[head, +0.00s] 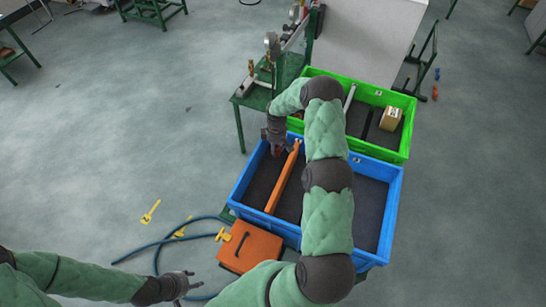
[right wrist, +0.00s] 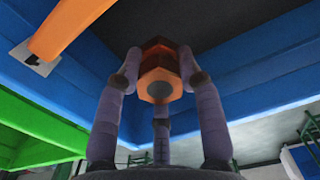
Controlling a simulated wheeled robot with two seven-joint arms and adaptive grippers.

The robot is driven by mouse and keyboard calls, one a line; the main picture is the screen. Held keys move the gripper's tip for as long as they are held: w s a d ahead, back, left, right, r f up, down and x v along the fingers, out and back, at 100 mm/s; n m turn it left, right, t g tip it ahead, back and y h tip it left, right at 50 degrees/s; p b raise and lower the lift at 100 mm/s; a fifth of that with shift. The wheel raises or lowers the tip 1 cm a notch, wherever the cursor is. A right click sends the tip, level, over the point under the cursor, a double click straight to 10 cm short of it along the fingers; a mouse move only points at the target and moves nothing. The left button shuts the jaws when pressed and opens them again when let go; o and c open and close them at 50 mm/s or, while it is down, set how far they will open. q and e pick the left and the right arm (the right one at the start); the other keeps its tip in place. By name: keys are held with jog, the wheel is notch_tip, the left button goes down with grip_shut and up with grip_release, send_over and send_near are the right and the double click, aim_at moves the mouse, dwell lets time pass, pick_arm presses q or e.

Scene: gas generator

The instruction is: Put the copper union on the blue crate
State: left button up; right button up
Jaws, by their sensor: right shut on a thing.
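The copper union (right wrist: 160,72) is a shiny orange-brown hexagonal fitting. In the right wrist view it sits between the fingers of my right gripper (right wrist: 160,80), which is shut on it. In the head view my right gripper (head: 277,146) is over the far left part of the blue crate (head: 374,240), left of the orange divider (head: 284,180). The union is mostly hidden by the gripper there. My left gripper (head: 190,281) is at the lower left, away from the crate, with its fingers apart and nothing seen between them.
A green crate (head: 408,138) with a small cardboard box (head: 390,118) stands behind the blue crate. A green table (head: 245,98) with equipment is at the back left. An orange case (head: 249,247) and blue hose (head: 150,246) lie in front. Open floor is at left.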

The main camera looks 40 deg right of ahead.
aim_at(276, 146)
jog(key=shift+f, duration=2.45)
jog(key=shift+f, duration=0.2)
jog(key=o, duration=1.2)
jog(key=shift+r, duration=0.1)
jog(key=shift+r, duration=0.1)
notch_tip(276, 146, up, 12)
jog(key=shift+r, duration=0.1)
